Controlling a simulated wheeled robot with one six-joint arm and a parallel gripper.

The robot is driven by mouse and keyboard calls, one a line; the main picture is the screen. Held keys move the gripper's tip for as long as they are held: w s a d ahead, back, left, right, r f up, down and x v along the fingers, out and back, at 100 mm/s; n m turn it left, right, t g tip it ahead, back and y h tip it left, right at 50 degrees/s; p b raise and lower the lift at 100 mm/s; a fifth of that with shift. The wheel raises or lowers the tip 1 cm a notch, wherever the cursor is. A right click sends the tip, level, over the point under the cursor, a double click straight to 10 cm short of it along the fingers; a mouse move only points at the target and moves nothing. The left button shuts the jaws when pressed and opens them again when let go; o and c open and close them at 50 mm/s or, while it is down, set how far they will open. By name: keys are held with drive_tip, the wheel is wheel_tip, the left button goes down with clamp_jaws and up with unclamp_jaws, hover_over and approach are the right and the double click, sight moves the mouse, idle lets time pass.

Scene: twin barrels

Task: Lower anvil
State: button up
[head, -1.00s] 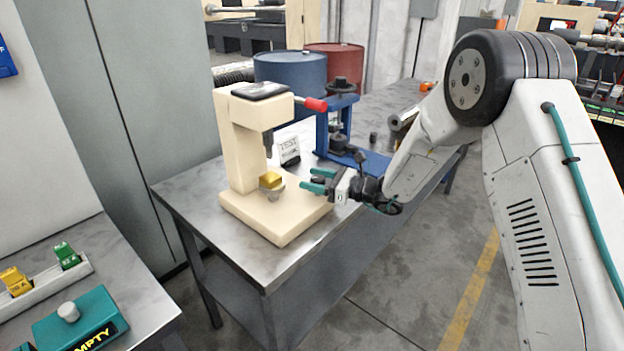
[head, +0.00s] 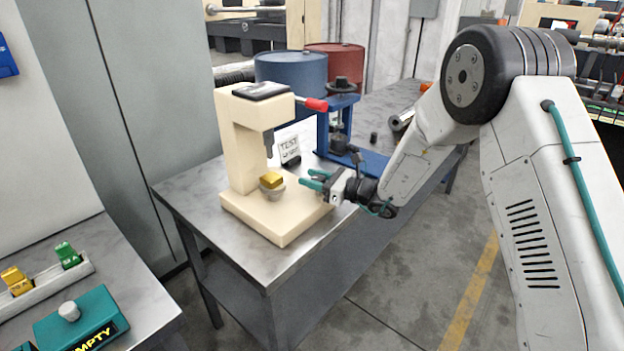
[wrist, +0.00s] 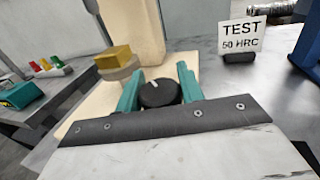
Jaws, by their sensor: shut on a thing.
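The cream hardness tester (head: 240,150) stands on the metal bench with its red-tipped lever (head: 315,104) at the upper right. Its round grey anvil (head: 271,192) carries a gold block (head: 271,180), below the indenter with a visible gap. In the wrist view the gold block (wrist: 113,56) sits on the anvil (wrist: 118,72), left of my fingers. My gripper (head: 309,179) is at the right side of the tester's base. In the wrist view my teal fingers (wrist: 158,92) are shut on a black round knob (wrist: 158,94) with a white pointer mark. The knob is hard to make out in the head view.
A small TEST 50 HRC sign (wrist: 245,35) stands behind on the bench. A blue press (head: 340,125) is close behind my gripper. A teal EMPTY box (head: 80,322) and coloured blocks are on the left table. Blue and red barrels stand behind.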

drive_tip(key=shift+w+d+m+t+h, duration=0.15)
drive_tip(key=shift+m+t+h, duration=1.05)
drive_tip(key=shift+t, duration=0.35)
drive_tip(key=shift+w+d+m+t+h, duration=0.15)
drive_tip(key=shift+m+t+h, duration=1.05)
drive_tip(key=shift+t, duration=0.35)
drive_tip(key=o, duration=1)
drive_tip(key=v, duration=0.7)
drive_tip(key=shift+s+d, duration=0.25)
